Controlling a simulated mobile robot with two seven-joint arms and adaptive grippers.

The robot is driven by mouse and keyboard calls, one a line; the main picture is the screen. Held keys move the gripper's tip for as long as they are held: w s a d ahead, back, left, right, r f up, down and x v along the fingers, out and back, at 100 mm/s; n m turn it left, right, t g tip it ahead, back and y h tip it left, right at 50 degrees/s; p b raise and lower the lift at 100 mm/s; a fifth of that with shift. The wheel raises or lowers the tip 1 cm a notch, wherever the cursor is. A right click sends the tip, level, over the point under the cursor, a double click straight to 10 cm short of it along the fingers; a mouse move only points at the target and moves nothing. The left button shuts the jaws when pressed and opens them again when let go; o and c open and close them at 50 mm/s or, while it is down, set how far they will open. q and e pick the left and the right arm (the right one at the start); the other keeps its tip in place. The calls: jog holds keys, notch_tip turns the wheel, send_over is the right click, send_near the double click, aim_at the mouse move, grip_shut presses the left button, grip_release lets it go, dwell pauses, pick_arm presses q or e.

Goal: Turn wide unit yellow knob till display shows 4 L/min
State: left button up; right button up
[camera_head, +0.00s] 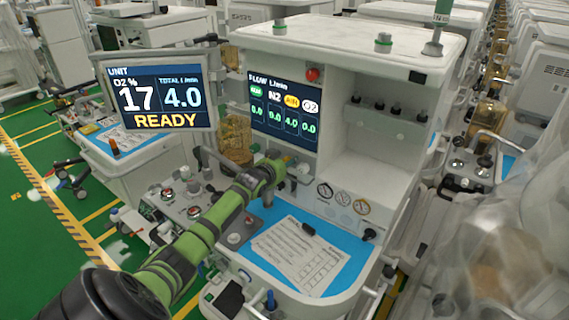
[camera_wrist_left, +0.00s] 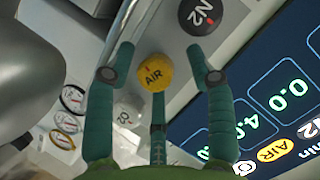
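The wide unit (camera_head: 408,50) has a flow display (camera_head: 284,109) that shows 4.0 under the yellow AIR label and 0.0 in the other columns. A side screen (camera_head: 158,95) reads O2 17 %, total 4.0 L/min and READY. The yellow AIR knob (camera_wrist_left: 154,73) is in the left wrist view, between the fingers of my left gripper (camera_wrist_left: 161,62). The fingers are spread, with gaps visible beside the knob. In the head view my left gripper (camera_head: 270,172) is at the knob row below the display and largely hides the yellow knob. My right gripper is not in view.
A black N2 knob (camera_wrist_left: 200,16) and a pale knob (camera_wrist_left: 127,113) lie close on either side of the yellow knob. A paper sheet (camera_head: 299,256) lies on the blue worktop (camera_head: 345,277) below. Translucent plastic sheeting (camera_head: 510,235) covers equipment at the right.

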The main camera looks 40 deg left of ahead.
pick_arm(q)
jog(key=shift+d, duration=0.15)
jog(key=v, duration=1.2)
dwell(0.3)
